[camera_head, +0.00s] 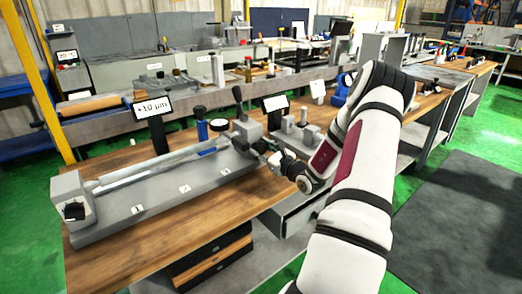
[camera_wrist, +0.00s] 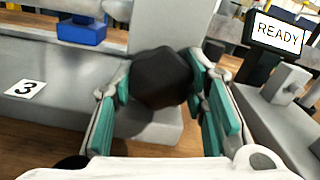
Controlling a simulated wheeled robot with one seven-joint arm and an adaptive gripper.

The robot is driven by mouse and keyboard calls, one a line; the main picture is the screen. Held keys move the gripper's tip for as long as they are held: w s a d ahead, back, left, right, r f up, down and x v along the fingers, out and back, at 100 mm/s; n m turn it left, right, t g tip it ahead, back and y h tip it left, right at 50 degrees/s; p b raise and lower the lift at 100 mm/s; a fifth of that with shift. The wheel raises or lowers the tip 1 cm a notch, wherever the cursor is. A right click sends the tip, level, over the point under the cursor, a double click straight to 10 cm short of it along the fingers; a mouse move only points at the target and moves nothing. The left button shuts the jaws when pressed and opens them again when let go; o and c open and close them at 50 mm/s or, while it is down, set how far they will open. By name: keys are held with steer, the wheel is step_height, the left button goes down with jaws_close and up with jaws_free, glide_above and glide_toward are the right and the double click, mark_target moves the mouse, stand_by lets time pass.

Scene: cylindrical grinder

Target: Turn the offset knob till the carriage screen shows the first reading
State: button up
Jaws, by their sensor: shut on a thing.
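A dark, many-sided knob (camera_wrist: 162,78) sits on the grey end block of the long fixture (camera_head: 170,195). In the head view my gripper (camera_head: 272,154) is at the fixture's right end, and the knob is mostly hidden there. A black screen (camera_head: 152,107) on a post behind the rail reads what looks like "+10 µm". Another screen (camera_wrist: 277,33) reads "READY" and stands to the right in the wrist view.
A second black knob (camera_head: 74,211) is on the left end block. A blue-bodied part (camera_wrist: 82,30) and an upright black-topped lever (camera_head: 238,94) stand close by. The wooden bench front is clear.

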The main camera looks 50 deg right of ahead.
steer(key=n+b, duration=0.4)
steer(key=shift+w+f+b, duration=0.1)
steer(key=shift+f+b, duration=0.05)
steer(key=shift+b, duration=0.25)
steer(key=n+b, duration=0.4)
steer(key=b, duration=0.2)
steer(key=n+b, duration=0.5)
steer(key=b, duration=0.5)
steer(key=n+b, duration=0.2)
steer(key=b, duration=0.4)
steer(key=shift+d+n, duration=0.1)
steer(key=shift+n, duration=0.2)
steer(key=shift+r+n+b, duration=0.3)
steer(key=shift+b, duration=0.2)
steer(key=o, duration=1.2)
steer(key=shift+s, duration=0.2)
